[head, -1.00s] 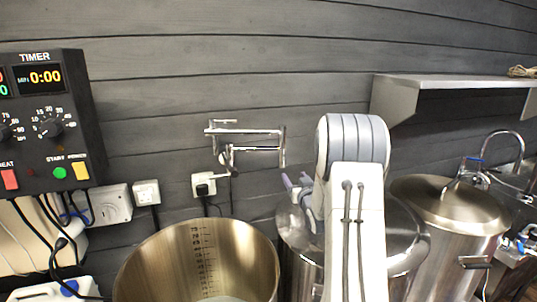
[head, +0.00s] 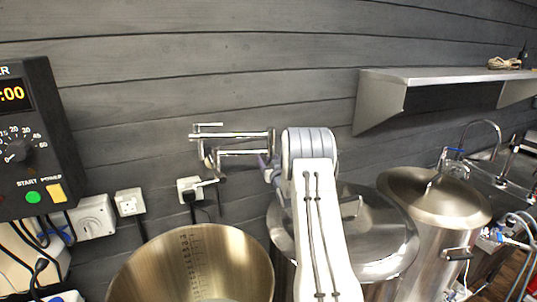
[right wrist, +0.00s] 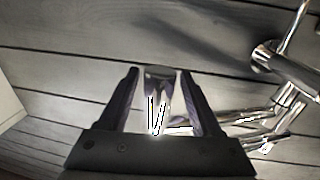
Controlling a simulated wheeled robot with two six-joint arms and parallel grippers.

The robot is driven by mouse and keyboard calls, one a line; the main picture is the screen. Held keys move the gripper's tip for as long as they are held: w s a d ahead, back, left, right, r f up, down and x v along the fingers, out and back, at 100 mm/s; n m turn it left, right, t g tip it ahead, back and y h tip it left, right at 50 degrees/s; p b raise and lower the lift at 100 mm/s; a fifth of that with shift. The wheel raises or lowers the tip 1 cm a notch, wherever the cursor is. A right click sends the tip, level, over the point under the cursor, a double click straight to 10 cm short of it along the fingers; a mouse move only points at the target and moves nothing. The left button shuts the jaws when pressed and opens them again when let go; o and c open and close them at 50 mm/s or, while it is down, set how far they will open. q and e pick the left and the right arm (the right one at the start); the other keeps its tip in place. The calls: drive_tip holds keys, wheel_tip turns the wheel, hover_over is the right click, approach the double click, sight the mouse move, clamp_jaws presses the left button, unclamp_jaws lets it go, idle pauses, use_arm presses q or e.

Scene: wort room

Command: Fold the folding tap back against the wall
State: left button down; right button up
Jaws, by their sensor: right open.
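The chrome folding tap (head: 232,136) is on the dark plank wall above the open steel pot, its jointed bars standing out with the right end near my right gripper. In the right wrist view the tap's tubes (right wrist: 262,128) run along the lower right, and a chrome part (right wrist: 158,84) shows between the fingers. My right gripper (head: 267,168) is open beside the tap's right end, partly hidden by my arm. In the right wrist view its fingers (right wrist: 161,98) stand apart on either side of that chrome part; contact cannot be told. My left gripper is out of view.
The open steel pot (head: 123,283) stands below the tap. Lidded pots (head: 375,235) (head: 440,200) stand to the right, under a steel shelf (head: 430,76). A timer box (head: 50,150) and sockets (head: 130,202) with cables are at the left.

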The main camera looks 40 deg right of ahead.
drive_tip(key=shift+w+d, duration=0.25)
drive_tip(key=shift+w, duration=0.25)
clamp_jaws()
idle(1.2)
